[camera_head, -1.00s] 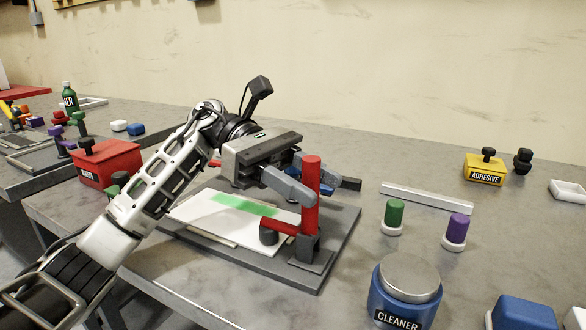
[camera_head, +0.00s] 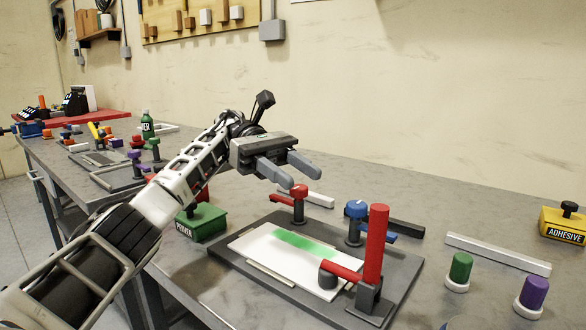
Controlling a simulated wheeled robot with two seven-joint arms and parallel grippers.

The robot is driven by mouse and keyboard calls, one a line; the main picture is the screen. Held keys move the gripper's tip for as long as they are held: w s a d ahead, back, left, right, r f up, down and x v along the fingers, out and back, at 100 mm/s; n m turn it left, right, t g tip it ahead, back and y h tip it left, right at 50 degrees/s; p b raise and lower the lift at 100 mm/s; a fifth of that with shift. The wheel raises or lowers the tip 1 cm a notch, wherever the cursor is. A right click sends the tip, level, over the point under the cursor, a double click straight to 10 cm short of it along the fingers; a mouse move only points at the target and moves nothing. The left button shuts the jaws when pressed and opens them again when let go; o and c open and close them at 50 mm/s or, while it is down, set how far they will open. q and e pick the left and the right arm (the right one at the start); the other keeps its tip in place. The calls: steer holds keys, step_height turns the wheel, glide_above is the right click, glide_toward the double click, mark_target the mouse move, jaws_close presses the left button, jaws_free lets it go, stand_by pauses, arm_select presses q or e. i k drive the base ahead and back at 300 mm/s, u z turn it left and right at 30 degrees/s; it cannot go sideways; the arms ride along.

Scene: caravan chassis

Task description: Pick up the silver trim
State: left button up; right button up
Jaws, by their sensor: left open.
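A long silver trim bar (camera_head: 497,253) lies flat on the grey bench, right of the dark fixture board. A shorter pale bar (camera_head: 312,198) lies behind the board, partly hidden by a red-knobbed clamp; I cannot tell whether it is also trim. My left gripper (camera_head: 306,177) is open and empty, raised above the bench near the far side of the board. In the picture its fingers sit just above the shorter bar and well left of the long silver bar. My right gripper is not in view.
The board (camera_head: 225,258) holds a white panel (camera_head: 285,258) with a green strip, a tall red clamp (camera_head: 375,245) and a blue-knobbed clamp (camera_head: 355,222). Green (camera_head: 460,268) and purple (camera_head: 533,293) knobs stand before the long bar. A yellow adhesive box (camera_head: 563,222) is at right.

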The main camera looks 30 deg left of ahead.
mark_target(527, 262)
steer(key=k, duration=1)
